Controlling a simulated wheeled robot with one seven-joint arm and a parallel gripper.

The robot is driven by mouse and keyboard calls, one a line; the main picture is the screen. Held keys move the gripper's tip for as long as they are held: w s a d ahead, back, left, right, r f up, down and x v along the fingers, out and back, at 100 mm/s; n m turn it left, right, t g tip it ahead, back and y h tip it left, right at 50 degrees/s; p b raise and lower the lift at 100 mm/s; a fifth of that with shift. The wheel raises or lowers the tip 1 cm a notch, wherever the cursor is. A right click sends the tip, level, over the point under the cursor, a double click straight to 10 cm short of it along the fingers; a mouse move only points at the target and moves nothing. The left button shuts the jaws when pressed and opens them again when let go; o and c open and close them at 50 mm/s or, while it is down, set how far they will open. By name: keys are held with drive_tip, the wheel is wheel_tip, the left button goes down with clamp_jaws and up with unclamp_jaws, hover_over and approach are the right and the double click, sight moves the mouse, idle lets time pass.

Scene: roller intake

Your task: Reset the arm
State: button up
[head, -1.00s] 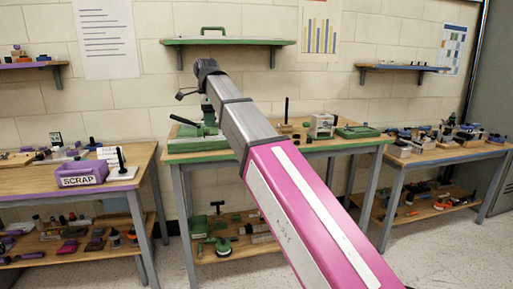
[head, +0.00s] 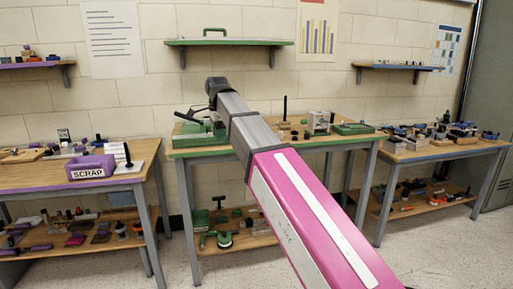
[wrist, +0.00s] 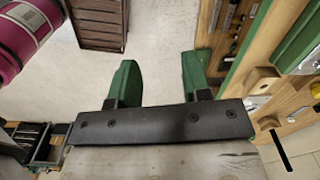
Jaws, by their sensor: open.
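My arm, with its pink and grey links, reaches up and away across the middle of the head view. My gripper shows in the wrist view (wrist: 160,80), with two green fingers apart and nothing between them. Past the fingers is pale floor. In the head view the fingers cannot be made out; the arm's dark far end stands in front of the wall above the green-edged bench (head: 290,146).
A purple-edged bench (head: 60,187) with a purple SCRAP bin (head: 91,168) stands at left. A blue-edged bench (head: 440,155) stands at right. Shelves hang on the wall, including a green one (head: 228,42). Speckled floor (head: 430,250) is clear at front right.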

drive_tip(key=d+f+n, duration=0.3)
drive_tip(key=d+f, duration=0.5)
drive_tip(key=f, duration=0.5)
drive_tip(key=d+f+n, duration=0.3)
drive_tip(key=d+f, duration=0.6)
drive_tip(key=f, duration=0.4)
drive_tip(key=s+d+f+n, duration=0.4)
drive_tip(key=s+d+f, duration=0.2)
drive_tip(key=d+f, duration=0.2)
drive_tip(key=s+d+f+n, duration=0.3)
drive_tip(key=s+d+f, duration=0.3)
drive_tip(key=f, duration=0.5)
drive_tip(key=shift+s+d+f+n, duration=0.3)
drive_tip(key=shift+s+d+n, duration=0.1)
drive_tip(key=shift+d, duration=0.55)
